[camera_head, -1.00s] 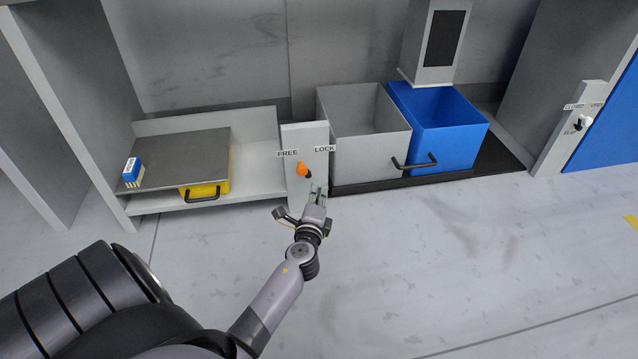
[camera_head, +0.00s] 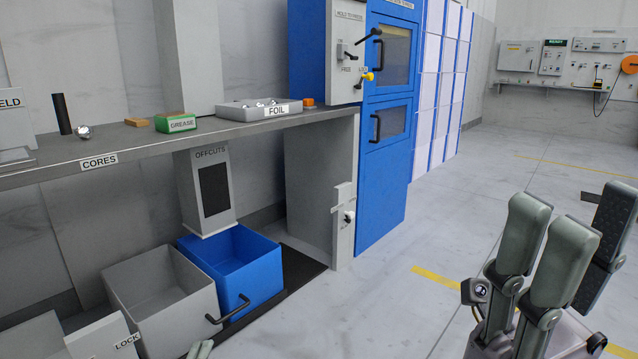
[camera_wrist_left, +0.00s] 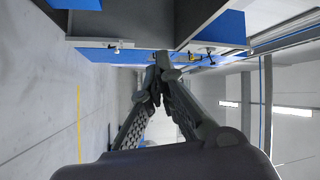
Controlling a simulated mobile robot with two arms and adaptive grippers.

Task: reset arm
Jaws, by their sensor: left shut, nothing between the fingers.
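Only the greenish-grey fingertips of my left gripper (camera_head: 200,350) show at the bottom edge of the head view, just right of the panel marked LOCK (camera_head: 110,338). In the left wrist view the dark fingers of my left gripper (camera_wrist_left: 157,80) meet at their tips, shut and empty. My right gripper (camera_head: 545,245) is large and near at the lower right of the head view, with its fingers pointing up. I see nothing held there, but its opening is unclear at this angle.
A grey bin (camera_head: 165,300) and a blue bin (camera_head: 238,262) stand under the workbench (camera_head: 120,150). A tray marked FOIL (camera_head: 258,108) and a GREASE box (camera_head: 176,122) are on top. Blue cabinets (camera_head: 385,150) stand behind. Open floor (camera_head: 430,230) lies between them and my right gripper.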

